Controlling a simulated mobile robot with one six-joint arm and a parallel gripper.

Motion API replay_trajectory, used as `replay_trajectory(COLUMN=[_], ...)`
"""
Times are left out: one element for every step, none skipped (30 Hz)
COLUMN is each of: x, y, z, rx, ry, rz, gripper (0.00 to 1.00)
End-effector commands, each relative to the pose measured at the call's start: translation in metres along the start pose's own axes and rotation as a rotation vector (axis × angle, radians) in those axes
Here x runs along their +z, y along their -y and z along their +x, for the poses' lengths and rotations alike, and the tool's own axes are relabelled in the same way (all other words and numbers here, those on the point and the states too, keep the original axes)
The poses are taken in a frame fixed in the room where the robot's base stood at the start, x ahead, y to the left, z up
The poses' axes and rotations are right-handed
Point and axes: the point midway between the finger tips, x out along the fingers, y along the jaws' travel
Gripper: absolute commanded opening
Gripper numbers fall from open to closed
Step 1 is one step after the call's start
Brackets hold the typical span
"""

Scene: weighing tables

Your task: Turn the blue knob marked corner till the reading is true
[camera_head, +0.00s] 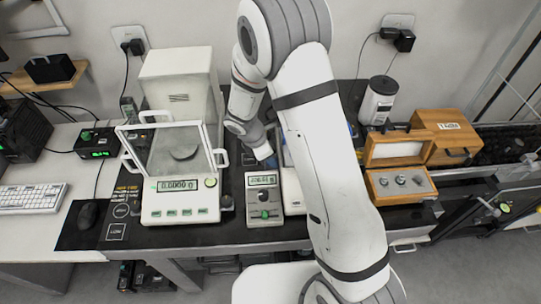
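The blue knob marked corner cannot be made out; my arm covers much of the middle of the bench. A small blue patch shows beside my gripper, too small to name. My gripper (264,152) points down behind a small grey instrument, its fingers too small to read. The analytical balance (181,206) stands left of it, with a glass weighing chamber and a display that seems to read 0.0000 g. A white device (292,192) is partly hidden behind my arm.
A wooden box (402,184) with metal weights lies open at the right, with a closed wooden case (446,137) behind it. A keyboard (32,197) and mouse (87,214) lie at the left.

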Motion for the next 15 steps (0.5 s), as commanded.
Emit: replay_trajectory(x=[0.0,0.0,0.0,0.0,0.0,0.0,0.0,0.0,-0.001,-0.001,-0.001,-0.001,-0.001,-0.001,-0.001], y=[0.0,0.0,0.0,0.0,0.0,0.0,0.0,0.0,-0.001,-0.001,-0.001,-0.001,-0.001,-0.001,-0.001], z=[0.0,0.0,0.0,0.0,0.0,-0.002,-0.003,-0.006,-0.011,-0.015,-0.02,-0.027,-0.033,-0.038,-0.045], rx=[-0.001,-0.001,-0.001,-0.001,-0.001,0.0,0.0,0.001,0.002,0.004,0.004,0.004,0.005,0.004,0.004], ry=[0.0,0.0,0.0,0.0,0.0,0.0,0.001,0.001,0.0,0.0,0.0,-0.001,-0.001,0.0,-0.001], rz=[0.0,0.0,0.0,0.0,0.0,0.0,0.001,0.001,0.002,0.002,0.0,0.001,0.002,0.001,0.002], gripper=[0.39,0.39,0.39,0.39,0.39,0.39,0.39,0.39,0.39,0.39,0.39,0.39,0.39,0.39,0.39])
